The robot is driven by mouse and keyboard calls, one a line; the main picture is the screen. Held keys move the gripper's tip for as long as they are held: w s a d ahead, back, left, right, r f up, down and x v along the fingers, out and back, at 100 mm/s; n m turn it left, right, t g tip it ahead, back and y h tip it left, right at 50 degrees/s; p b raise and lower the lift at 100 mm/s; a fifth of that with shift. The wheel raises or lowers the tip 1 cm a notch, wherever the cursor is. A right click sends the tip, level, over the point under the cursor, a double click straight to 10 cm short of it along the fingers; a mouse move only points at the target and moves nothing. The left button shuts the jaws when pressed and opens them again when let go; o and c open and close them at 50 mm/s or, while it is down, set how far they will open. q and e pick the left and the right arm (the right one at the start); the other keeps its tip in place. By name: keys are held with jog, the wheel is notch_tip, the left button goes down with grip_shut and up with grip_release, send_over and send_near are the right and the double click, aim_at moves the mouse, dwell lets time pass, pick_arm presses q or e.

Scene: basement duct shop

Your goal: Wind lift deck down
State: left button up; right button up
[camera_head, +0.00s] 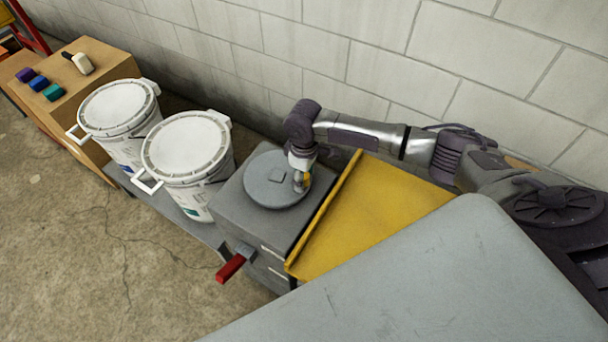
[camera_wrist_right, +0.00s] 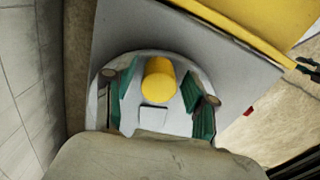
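A round grey disc (camera_head: 265,180) lies flat on top of a grey box (camera_head: 235,215). A yellow knob (camera_wrist_right: 159,80) stands up from the disc near its edge; in the head view it is mostly hidden by my right gripper (camera_head: 301,180). In the right wrist view the green-padded fingers (camera_wrist_right: 162,105) stand either side of the knob, with a visible gap on both sides, so the gripper looks open around it. A yellow sloping panel (camera_head: 370,215) adjoins the box on its right. My left gripper is out of view.
Two lidded white buckets (camera_head: 188,150) (camera_head: 118,110) stand left of the box. A red handle (camera_head: 231,267) sticks out at its front. A wooden cabinet (camera_head: 100,62) with small coloured items is at far left. A block wall (camera_head: 350,50) runs close behind my right arm.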

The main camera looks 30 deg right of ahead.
grip_shut()
jog(key=shift+w+d, duration=0.1)
jog(key=shift+w, duration=0.05)
